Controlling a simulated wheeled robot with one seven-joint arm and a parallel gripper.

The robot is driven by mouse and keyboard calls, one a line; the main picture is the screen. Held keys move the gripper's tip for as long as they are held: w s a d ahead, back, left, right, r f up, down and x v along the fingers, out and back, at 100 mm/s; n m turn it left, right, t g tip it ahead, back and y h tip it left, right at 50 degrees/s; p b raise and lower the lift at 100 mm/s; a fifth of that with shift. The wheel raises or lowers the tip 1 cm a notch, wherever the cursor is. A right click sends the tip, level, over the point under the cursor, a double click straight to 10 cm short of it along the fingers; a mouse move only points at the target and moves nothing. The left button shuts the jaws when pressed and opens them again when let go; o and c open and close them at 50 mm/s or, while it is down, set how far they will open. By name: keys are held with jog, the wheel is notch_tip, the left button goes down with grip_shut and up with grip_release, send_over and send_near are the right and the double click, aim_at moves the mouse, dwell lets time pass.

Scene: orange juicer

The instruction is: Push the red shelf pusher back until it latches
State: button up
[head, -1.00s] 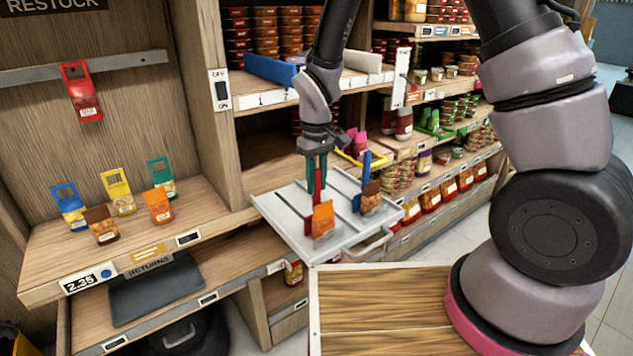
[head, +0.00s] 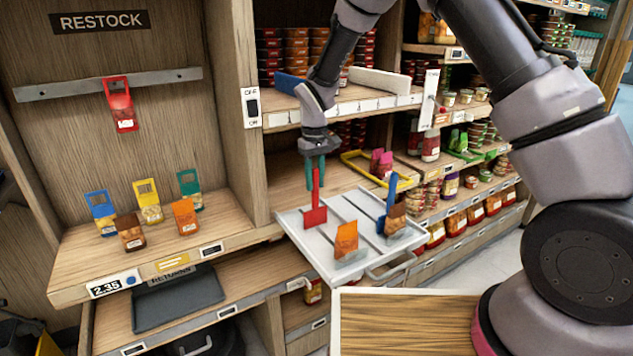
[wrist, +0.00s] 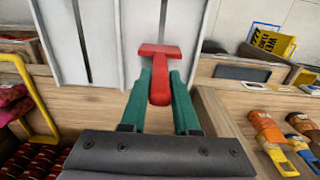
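The red shelf pusher (head: 316,214) stands upright in a slot of the white tray (head: 345,265), toward its back-left part. It also shows in the wrist view (wrist: 160,51). My gripper (head: 315,184) is above the tray's back edge. Its two green fingers (wrist: 160,80) lie one on each side of the red handle and appear shut on it. An orange pouch (head: 346,238) stands in front of the red pusher, with a gap between them. A latch is not clearly visible.
A blue pusher (head: 388,200) with a brown pouch (head: 396,219) stands to the right on the same tray. A yellow frame (head: 355,163) lies behind it. A wooden post (head: 240,110) rises to the left, beside the shelf with several small pouches.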

jog(key=o, duration=0.3)
jog(key=shift+r, duration=0.15)
notch_tip(320, 180, up, 11)
jog(key=shift+f, duration=0.2)
